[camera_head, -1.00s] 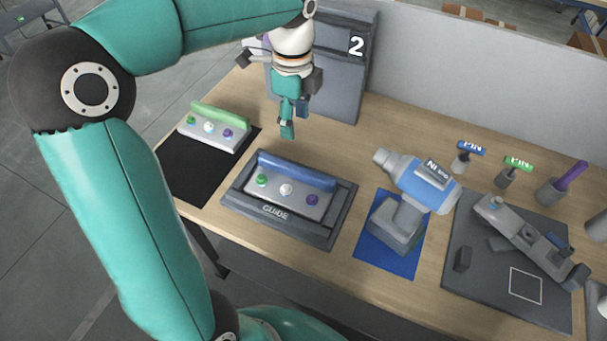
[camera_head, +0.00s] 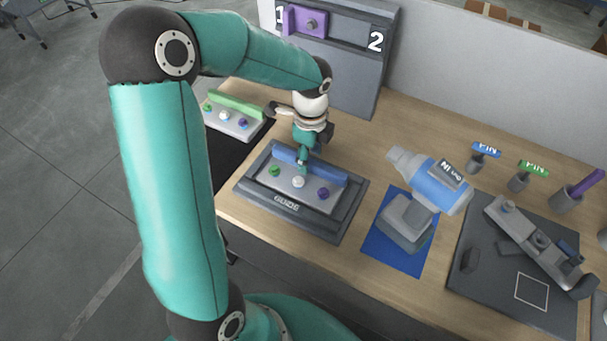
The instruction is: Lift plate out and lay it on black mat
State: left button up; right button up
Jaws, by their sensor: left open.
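A grey plate (camera_head: 289,189) with a blue bar handle (camera_head: 329,174) and green, white and purple knobs lies in the dark tray marked GUIDE (camera_head: 287,206). The black mat (camera_head: 224,158) is to the left, partly hidden behind my left arm. My left gripper (camera_head: 303,164) points down at the middle of the blue handle, open, with its fingers at the bar. I cannot tell whether they touch it. My right gripper is not in view.
A second plate (camera_head: 233,123) with a green handle lies at the mat's far part. A blue-grey power drill (camera_head: 439,184) stands on a blue mat (camera_head: 391,253) to the right. A dark board (camera_head: 492,293) with a tool is beyond it. A grey cabinet (camera_head: 352,73) stands behind.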

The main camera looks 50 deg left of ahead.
pick_arm(q)
notch_tip(320, 180, down, 2)
jog(key=shift+f, duration=0.1)
grip_shut()
dwell(0.5)
jog(key=shift+w+r, duration=0.1)
jog(key=shift+r, duration=0.45)
notch_tip(320, 180, up, 20)
jog(key=shift+f, duration=0.25)
